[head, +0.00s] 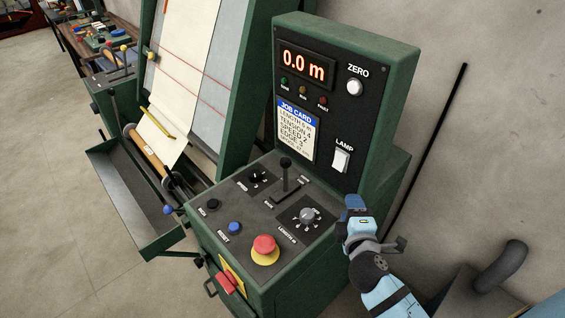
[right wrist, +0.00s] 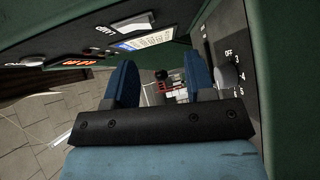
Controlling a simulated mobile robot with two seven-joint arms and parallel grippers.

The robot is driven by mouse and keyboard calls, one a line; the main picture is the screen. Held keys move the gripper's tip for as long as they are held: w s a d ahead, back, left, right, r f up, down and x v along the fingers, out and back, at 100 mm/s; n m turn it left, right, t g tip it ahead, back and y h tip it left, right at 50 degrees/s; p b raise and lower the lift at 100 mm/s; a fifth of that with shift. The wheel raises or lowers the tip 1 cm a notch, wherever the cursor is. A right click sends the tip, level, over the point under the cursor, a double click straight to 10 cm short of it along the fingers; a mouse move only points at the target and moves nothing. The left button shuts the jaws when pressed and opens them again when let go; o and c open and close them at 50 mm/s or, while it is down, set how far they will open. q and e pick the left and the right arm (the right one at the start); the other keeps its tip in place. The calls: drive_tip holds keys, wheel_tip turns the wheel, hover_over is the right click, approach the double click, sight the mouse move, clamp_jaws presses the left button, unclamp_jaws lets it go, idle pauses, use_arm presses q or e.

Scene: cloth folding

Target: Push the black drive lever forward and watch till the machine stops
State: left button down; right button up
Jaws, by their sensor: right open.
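The black drive lever (head: 285,174) stands up from its slot on the green console's sloped panel, with a round knob on top. My left gripper is not in view.
A red stop button (head: 264,246), a blue button (head: 235,228) and a numbered dial (head: 308,215) sit near the lever. A job card (head: 296,128) and a white lamp switch (head: 341,160) are on the upright face. A black rod (head: 430,150) leans on the wall.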

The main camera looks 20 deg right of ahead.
wheel_tip(320, 180, up, 4)
drive_tip(key=w+n+t, duration=0.2)
drive_tip(key=n, duration=0.1)
drive_tip(key=n+y, duration=0.9)
drive_tip(key=n, duration=1.3)
approach(287, 171)
drive_tip(key=shift+t, duration=0.3)
drive_tip(key=w, duration=0.4)
drive_tip(key=w+a+b, duration=0.1)
drive_tip(key=w, duration=0.2)
drive_tip(key=w+b, duration=0.1)
drive_tip(key=w, duration=0.3)
drive_tip(key=shift+w+a+f, duration=0.3)
drive_tip(key=shift+a+f, duration=0.05)
drive_tip(key=shift+w+b, duration=0.3)
drive_tip(key=shift+w, duration=0.15)
drive_tip(key=shift+r, duration=0.1)
clamp_jaws()
